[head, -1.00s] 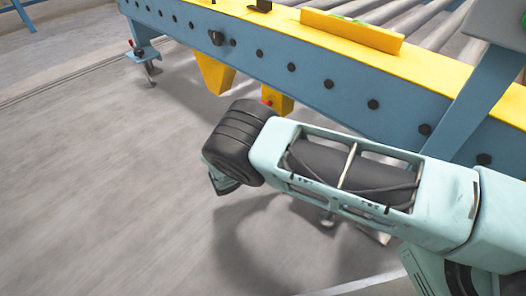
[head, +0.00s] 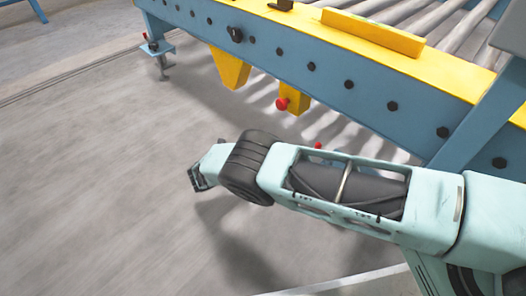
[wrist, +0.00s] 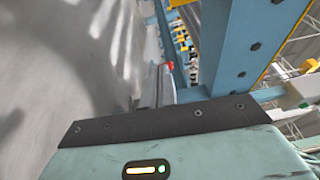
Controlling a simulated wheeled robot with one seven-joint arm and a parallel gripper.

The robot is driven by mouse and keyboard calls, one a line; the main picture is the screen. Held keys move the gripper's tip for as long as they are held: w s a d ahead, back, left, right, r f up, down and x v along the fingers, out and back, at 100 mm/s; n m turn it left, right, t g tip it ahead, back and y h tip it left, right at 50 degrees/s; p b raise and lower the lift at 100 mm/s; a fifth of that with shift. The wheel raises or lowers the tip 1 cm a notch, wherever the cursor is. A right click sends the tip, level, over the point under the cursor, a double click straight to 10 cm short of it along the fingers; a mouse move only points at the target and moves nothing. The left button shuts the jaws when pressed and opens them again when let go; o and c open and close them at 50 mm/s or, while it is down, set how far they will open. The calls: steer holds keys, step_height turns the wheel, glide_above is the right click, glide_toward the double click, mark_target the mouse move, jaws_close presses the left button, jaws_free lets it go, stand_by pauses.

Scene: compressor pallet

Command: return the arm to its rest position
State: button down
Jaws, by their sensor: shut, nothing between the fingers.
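My arm (head: 345,195) reaches from the lower right across the head view, beside the blue and yellow roller conveyor. My gripper (head: 196,178) is the small dark end piece at its left tip, over the bare floor. It is shut and holds nothing. In the wrist view the mint housing with a dark plate and a lit indicator fills the bottom.
The conveyor's blue side rail (head: 330,78) runs diagonally above my arm, with yellow brackets and a red button (head: 282,103) below it. A conveyor foot (head: 160,58) stands at upper left. The grey floor (head: 90,170) at left is clear.

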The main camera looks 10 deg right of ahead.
steer(key=shift+w+a, duration=0.1)
steer(key=shift+a, duration=0.25)
steer(key=shift+r, duration=0.1)
stand_by(0.3)
